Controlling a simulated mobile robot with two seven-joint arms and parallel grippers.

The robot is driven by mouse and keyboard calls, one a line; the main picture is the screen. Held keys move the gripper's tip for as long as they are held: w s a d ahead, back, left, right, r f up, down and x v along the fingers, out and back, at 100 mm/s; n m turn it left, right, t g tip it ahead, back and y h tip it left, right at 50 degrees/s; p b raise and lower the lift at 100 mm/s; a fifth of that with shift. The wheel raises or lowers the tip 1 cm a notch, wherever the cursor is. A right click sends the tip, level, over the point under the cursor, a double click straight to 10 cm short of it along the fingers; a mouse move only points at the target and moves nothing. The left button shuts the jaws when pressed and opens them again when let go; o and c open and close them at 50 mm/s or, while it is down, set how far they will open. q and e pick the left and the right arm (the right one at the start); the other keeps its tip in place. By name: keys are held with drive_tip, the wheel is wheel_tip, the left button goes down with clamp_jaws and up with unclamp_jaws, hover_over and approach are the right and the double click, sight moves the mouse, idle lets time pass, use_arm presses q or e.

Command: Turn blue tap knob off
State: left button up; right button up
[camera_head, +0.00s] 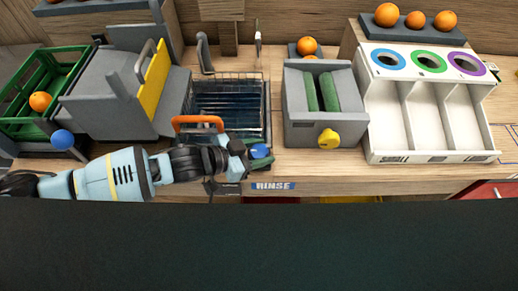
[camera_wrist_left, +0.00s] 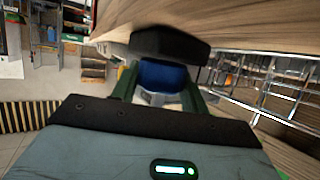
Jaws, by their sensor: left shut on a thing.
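The blue tap knob (camera_head: 260,151) sits at the front edge of the counter, just right of the wire rinse basket. My left gripper (camera_head: 249,155) reaches in from the left and is shut on the knob. In the left wrist view the blue knob (camera_wrist_left: 162,76) lies between the two green fingers of the left gripper (camera_wrist_left: 163,88), partly hidden behind a dark pad. The tap's spout and inner parts cannot be made out. My right gripper is not in view.
The wire basket (camera_head: 232,104) with an orange handle (camera_head: 198,121) stands behind my left wrist. A grey machine with a yellow knob (camera_head: 329,139) is to the right. Another blue knob (camera_head: 62,139) is at the far left. A "RINSE" label (camera_head: 273,186) marks the counter front.

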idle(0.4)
use_arm(q)
drive_tip(key=o, duration=1)
drive_tip(key=shift+v, duration=3.9)
